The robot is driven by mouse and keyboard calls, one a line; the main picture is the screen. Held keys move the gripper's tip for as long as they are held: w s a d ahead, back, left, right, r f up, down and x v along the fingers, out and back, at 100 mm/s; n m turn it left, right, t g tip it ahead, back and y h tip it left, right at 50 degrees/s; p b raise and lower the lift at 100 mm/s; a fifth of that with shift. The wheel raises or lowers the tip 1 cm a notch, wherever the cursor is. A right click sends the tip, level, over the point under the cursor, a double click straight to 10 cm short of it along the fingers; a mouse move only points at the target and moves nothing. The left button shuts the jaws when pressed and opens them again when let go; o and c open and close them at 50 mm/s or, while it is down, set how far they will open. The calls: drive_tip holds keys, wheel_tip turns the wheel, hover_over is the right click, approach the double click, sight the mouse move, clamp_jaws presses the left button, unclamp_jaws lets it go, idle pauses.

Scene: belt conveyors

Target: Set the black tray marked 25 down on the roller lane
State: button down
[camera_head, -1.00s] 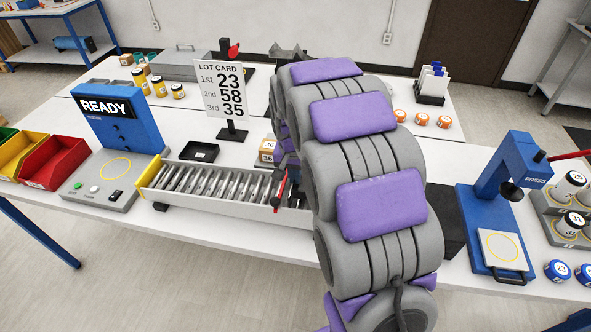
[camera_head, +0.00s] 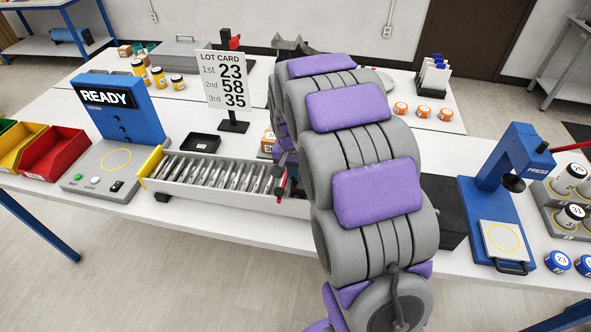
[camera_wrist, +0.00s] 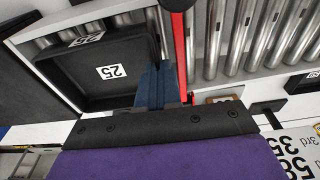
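The black tray marked 25 (camera_wrist: 84,82) shows in the wrist view, over the rollers at the left end of the roller lane (camera_wrist: 231,45) there. My gripper (camera_wrist: 160,88) reaches its right-hand wall; its blue fingers appear closed on that rim. I cannot tell whether the tray's underside touches the rollers. In the head view my arm hides this tray and the fingers. The roller lane (camera_head: 212,172) also shows there, its right end behind my arm.
A red bar (camera_wrist: 181,55) crosses the lane close beside my fingers. A small black tray (camera_head: 201,142) lies behind the lane. The lot card (camera_head: 226,80) stands behind it. The blue press (camera_head: 480,215) is to the right. The lane's visible rollers are bare.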

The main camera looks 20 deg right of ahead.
drive_tip(key=shift+a+f, duration=0.1)
drive_tip(key=shift+f, duration=0.05)
drive_tip(key=c, duration=1.3)
unclamp_jaws()
drive_tip(key=shift+d, duration=0.5)
drive_tip(key=shift+o, duration=0.2)
drive_tip(key=shift+a, duration=0.15)
wheel_tip(320, 180, up, 17)
drive_tip(key=s+a+p, duration=0.1)
drive_tip(key=s+p, duration=0.1)
drive_tip(key=p, duration=0.1)
drive_tip(key=s+a+f+n+g, duration=0.1)
drive_tip(key=s+a+n, duration=0.1)
drive_tip(key=s, duration=0.9)
drive_tip(key=s+a+f+n+g, duration=0.1)
drive_tip(key=s+a+f+n, duration=0.1)
drive_tip(key=s, duration=0.9)
drive_tip(key=s+a+f+n+g, duration=0.1)
drive_tip(key=s+a, duration=0.3)
drive_tip(key=s, duration=0.7)
drive_tip(key=shift+s+f+n+y, duration=0.35)
drive_tip(key=shift+f+n+y, duration=0.05)
drive_tip(key=shift+n, duration=0.5)
